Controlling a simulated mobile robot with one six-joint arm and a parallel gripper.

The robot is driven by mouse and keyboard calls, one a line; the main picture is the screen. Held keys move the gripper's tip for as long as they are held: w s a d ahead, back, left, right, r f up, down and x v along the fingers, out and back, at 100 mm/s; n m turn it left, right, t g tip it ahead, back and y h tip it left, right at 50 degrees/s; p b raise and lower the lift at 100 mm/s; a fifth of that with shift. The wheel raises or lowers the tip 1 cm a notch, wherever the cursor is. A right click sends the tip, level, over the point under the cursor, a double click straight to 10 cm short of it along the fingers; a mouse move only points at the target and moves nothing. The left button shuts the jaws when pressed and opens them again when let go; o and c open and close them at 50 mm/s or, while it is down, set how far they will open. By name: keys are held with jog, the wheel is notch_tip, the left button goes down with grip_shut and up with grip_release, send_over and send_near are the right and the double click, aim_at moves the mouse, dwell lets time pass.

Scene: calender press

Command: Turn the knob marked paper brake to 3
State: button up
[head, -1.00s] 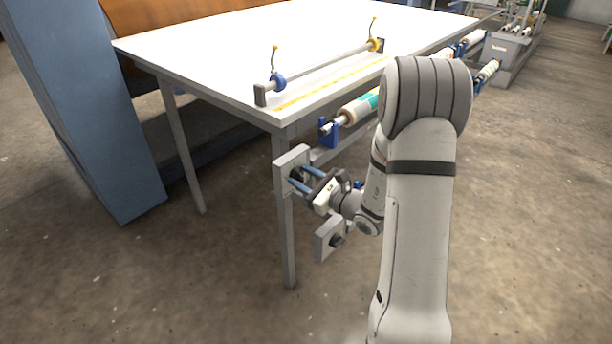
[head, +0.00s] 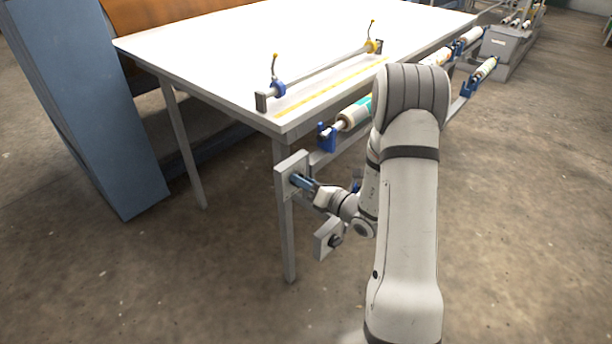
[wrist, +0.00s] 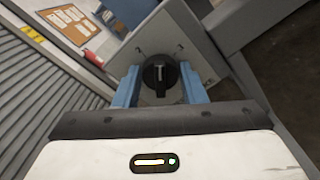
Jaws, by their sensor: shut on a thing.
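A black round knob (wrist: 160,75) with a pale pointer line sits on a grey plate (wrist: 148,40) in the wrist view. The line runs up and down in that picture, and the plate is tilted. Small dark marks show on the plate, too small to read. My gripper (wrist: 160,84) has its blue fingers shut on this knob, one at each side. In the head view, my gripper (head: 303,183) is at the upper plate (head: 283,176) on the table's near leg. The knob is hidden there by the fingers. No knob label is legible.
A second plate (head: 324,240) with a dark knob (head: 335,241) is just below my gripper. The white table (head: 220,50) is above, with paper rolls (head: 355,113) along its side. A blue-grey panel (head: 85,110) stands left. Floor at the front is clear.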

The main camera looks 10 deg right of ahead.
jog(key=m+p, duration=0.1)
jog(key=m, duration=0.1)
jog(key=m+p, duration=0.2)
jog(key=m, duration=0.1)
jog(key=shift+w+d+r+m+p, duration=0.2)
jog(key=shift+r+m+p, duration=0.1)
jog(key=shift+f+m+p, duration=0.2)
jog(key=shift+m+p, duration=0.65)
jog(key=shift+m, duration=0.55)
jog(key=shift+f, duration=0.1)
jog(key=o, duration=1)
jog(key=shift+s+f, duration=0.1)
jog(key=shift+c, duration=0.2)
jog(key=v, duration=0.7)
jog(key=shift+s+d+b, duration=0.2)
jog(key=shift+s+b, duration=0.1)
jog(key=shift+b, duration=0.1)
